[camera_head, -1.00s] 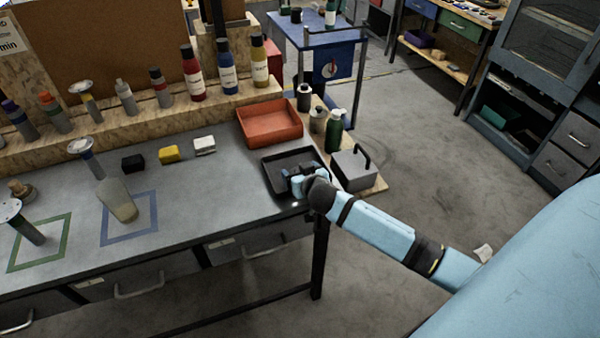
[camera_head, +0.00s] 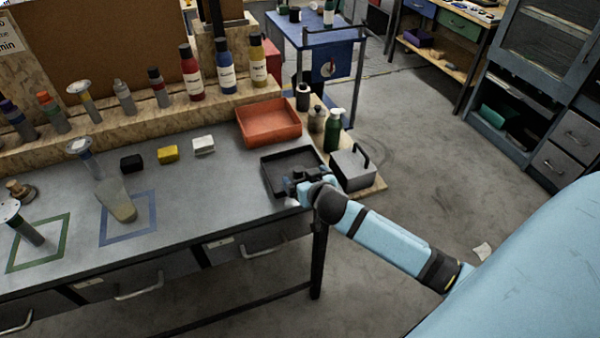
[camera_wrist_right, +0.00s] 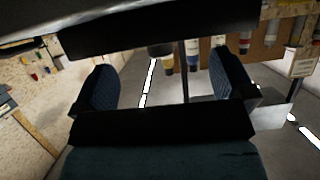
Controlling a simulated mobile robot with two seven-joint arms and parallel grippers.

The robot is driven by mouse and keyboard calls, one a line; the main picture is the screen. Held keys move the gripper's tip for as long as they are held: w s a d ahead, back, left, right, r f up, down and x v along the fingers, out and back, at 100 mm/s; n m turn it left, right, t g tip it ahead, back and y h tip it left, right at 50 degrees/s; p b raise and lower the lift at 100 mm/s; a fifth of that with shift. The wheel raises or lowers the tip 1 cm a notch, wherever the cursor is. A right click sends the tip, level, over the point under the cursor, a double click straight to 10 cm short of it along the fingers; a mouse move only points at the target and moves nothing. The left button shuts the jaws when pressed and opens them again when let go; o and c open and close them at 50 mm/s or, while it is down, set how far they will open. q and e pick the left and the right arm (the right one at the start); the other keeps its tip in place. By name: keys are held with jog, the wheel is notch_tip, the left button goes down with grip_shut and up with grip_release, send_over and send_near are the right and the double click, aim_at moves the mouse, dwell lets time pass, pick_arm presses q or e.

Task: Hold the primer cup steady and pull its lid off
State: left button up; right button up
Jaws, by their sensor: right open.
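I cannot tell for sure which thing is the primer cup. A pale grey-beige vessel (camera_head: 118,201) leans or lies at the blue square outline, with a disc-topped piece (camera_head: 83,150) behind it. A grey piece with a round pale top (camera_head: 25,228) stands by the green square outline. No separate lid can be made out. My right gripper (camera_head: 295,183) is over the black tray (camera_head: 270,180) at the bench's right end, far from these pieces. The right wrist view shows its two fingers (camera_wrist_right: 165,85) apart with nothing held between them. My left gripper is not in view.
An orange tray (camera_head: 268,138) lies behind the black tray. A grey box with a handle (camera_head: 352,170) and a green bottle (camera_head: 333,134) stand to the right. Black, yellow and white blocks (camera_head: 168,154) line the bench. Bottles (camera_head: 226,75) stand on the back shelf. The bench middle is clear.

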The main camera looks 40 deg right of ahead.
jog(key=v, duration=0.6)
jog(key=s+a+f+n+g+y, duration=0.3)
jog(key=s+a+f+n+y, duration=0.25)
jog(key=s+a+f, duration=0.9)
notch_tip(320, 180, up, 10)
jog(key=s+p, duration=0.2)
jog(key=p, duration=0.7)
jog(key=shift+s+a+t+p, duration=0.2)
jog(key=shift+s+t+p, duration=0.1)
jog(key=shift+p, duration=0.1)
jog(key=shift+r+y, duration=0.15)
jog(key=shift+y, duration=0.1)
